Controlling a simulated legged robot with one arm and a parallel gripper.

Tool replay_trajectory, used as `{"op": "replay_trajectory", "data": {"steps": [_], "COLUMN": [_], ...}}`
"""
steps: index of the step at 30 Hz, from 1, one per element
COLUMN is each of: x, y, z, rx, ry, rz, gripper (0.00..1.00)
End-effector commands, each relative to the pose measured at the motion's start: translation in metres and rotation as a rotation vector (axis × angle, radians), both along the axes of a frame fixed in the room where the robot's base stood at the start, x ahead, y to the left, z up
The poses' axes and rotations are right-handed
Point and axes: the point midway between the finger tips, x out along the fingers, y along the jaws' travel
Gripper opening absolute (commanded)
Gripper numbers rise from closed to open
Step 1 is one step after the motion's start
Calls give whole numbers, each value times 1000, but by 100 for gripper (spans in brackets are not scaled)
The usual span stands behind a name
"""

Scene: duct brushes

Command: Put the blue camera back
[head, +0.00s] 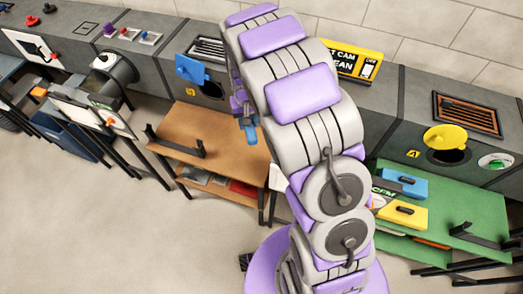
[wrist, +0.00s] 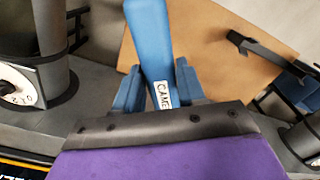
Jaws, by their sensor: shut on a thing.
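The blue camera (wrist: 150,40) is a long blue piece with a white label reading "CAME", the rest of the label being cut off. In the wrist view it points up and away between the two blue fingers of my gripper (wrist: 158,85), which is shut on it. In the head view my gripper (head: 246,118) hangs beside my arm, over the right part of the brown table. A small blue piece (head: 251,135) shows below it there; I cannot tell finger from camera. The camera's far end is outside the wrist view.
The brown table (head: 222,137) carries a black bracket (head: 175,145) at its left and has a lower shelf. Behind it is a grey duct with an open blue flap (head: 192,68). A green table (head: 455,205) at right holds blue and yellow items. My arm hides the middle.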

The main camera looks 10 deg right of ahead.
Motion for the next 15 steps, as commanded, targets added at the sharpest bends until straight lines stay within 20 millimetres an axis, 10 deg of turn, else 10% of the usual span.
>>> {"op": "replay_trajectory", "data": {"steps": [15], "x": [-61], "y": [65], "z": [-146], "rx": [-6], "ry": [7], "rz": [-116], "gripper": [0]}}
